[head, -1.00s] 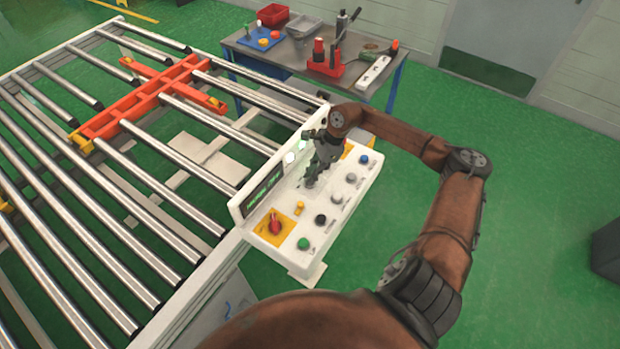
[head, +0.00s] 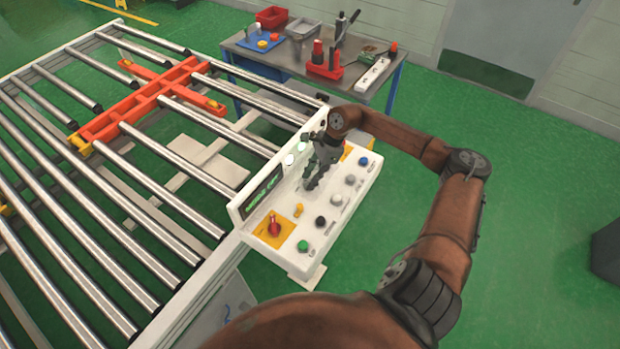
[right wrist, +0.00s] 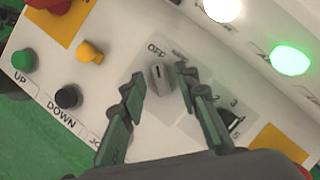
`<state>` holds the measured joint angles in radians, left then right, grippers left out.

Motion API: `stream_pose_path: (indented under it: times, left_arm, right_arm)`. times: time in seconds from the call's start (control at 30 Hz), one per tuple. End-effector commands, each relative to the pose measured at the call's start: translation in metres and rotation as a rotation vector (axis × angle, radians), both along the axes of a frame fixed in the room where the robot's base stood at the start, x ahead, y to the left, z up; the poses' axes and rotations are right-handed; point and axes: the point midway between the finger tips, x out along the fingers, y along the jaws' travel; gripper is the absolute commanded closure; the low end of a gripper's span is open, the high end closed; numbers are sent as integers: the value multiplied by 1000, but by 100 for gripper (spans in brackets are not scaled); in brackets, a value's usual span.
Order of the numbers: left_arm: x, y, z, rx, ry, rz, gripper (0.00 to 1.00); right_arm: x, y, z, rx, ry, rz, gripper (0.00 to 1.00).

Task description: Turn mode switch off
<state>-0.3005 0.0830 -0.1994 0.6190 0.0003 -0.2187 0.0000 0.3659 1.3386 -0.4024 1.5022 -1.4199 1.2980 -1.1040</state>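The control panel (head: 325,222) is a white sloped box at the roller table's corner. In the right wrist view a grey rotary knob (right wrist: 162,79) sits on a pale grey label, with "OFF" printed just above it. The dark mark on the knob points up, roughly toward "OFF". My right gripper (right wrist: 161,84) is open, with one finger on each side of this knob; I cannot tell whether they touch it. In the head view the right gripper (head: 310,186) points down at the panel and hides the knob. My left gripper is not in view.
A red knob (head: 274,226) on a yellow plate, a yellow switch (head: 299,210) and a row of buttons including a green one (head: 303,245) are close by. A small display (head: 262,190) and lit lamps stand behind. An orange frame (head: 140,101) lies on the rollers.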

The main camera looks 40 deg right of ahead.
Motion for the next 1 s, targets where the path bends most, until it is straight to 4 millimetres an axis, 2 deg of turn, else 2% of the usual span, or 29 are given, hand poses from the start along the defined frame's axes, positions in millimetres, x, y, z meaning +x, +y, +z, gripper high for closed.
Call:
stream_pose_path:
  times: [0.17,0.4,0.6,0.8,1.0]
  left_arm:
    - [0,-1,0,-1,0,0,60]
    - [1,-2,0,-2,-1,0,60]
    - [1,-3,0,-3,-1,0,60]
    - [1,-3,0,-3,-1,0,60]
    - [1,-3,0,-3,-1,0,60]
  right_arm:
    - [-2,-8,19,-2,-3,-2,71]
    - [-10,-27,66,-4,-1,-2,71]
    - [-15,-38,96,-3,-1,-1,71]
    - [-18,-42,109,0,1,0,71]
    - [-18,-42,110,0,0,1,71]
